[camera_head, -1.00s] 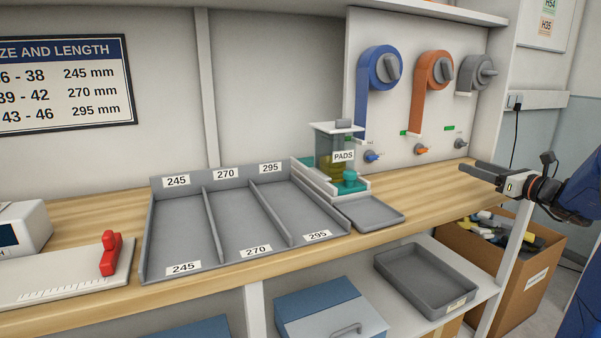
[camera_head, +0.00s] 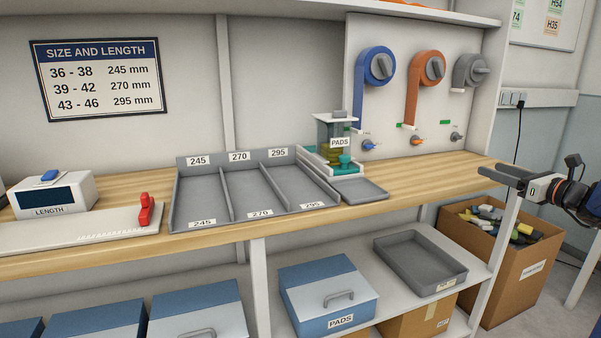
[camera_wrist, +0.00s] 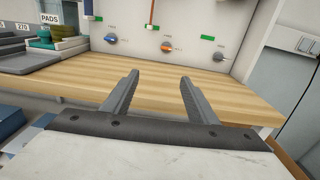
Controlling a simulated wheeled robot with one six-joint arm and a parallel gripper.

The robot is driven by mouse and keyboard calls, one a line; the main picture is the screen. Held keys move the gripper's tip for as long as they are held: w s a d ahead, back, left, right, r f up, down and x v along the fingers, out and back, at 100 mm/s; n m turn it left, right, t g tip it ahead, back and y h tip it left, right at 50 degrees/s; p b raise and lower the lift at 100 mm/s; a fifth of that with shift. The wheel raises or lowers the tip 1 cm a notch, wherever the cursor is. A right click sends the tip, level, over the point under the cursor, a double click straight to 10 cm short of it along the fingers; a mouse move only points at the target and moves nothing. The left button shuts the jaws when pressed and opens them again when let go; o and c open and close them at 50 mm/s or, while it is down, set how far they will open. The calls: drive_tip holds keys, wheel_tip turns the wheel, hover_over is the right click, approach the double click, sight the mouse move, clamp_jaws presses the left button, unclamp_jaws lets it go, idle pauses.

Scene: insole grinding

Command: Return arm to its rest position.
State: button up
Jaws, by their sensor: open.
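My gripper (camera_head: 498,174) is at the right end of the wooden bench (camera_head: 420,172) in the head view, with my arm coming in from the right edge. In the wrist view my gripper (camera_wrist: 158,80) shows two dark fingers set wide apart. Nothing is between them, only the bench top and the wall behind. The gripper is open and empty.
A cardboard box (camera_head: 503,278) of loose insoles stands on the floor below my arm. A grey sorting tray (camera_head: 182,205), a pad dispenser (camera_head: 339,148) and a length gauge (camera_head: 90,230) stand on the bench. The bench's right part is clear.

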drive_tip(key=s+a+f+n+g, duration=0.3)
drive_tip(key=s+a+n, duration=0.2)
drive_tip(key=a, duration=0.4)
drive_tip(key=s+a+f+n+g+y, duration=0.1)
drive_tip(key=s+a+f+n+g, duration=0.3)
drive_tip(key=a, duration=0.5)
drive_tip(key=s+a+f+n+g, duration=0.25)
drive_tip(key=s+a+n, duration=0.35)
drive_tip(key=a, duration=0.3)
drive_tip(key=s+f+n+g+h, duration=0.1)
drive_tip(key=s+f+n+h, duration=0.2)
drive_tip(key=s+f+n, duration=0.2)
drive_tip(key=s+f+n+g+h, duration=0.1)
drive_tip(key=s+f+n+h, duration=0.3)
drive_tip(key=s+n, duration=0.7)
drive_tip(key=s+f, duration=0.2)
drive_tip(key=s, duration=0.3)
drive_tip(key=shift+s+d+n, duration=0.25)
drive_tip(key=shift+d+n, duration=0.05)
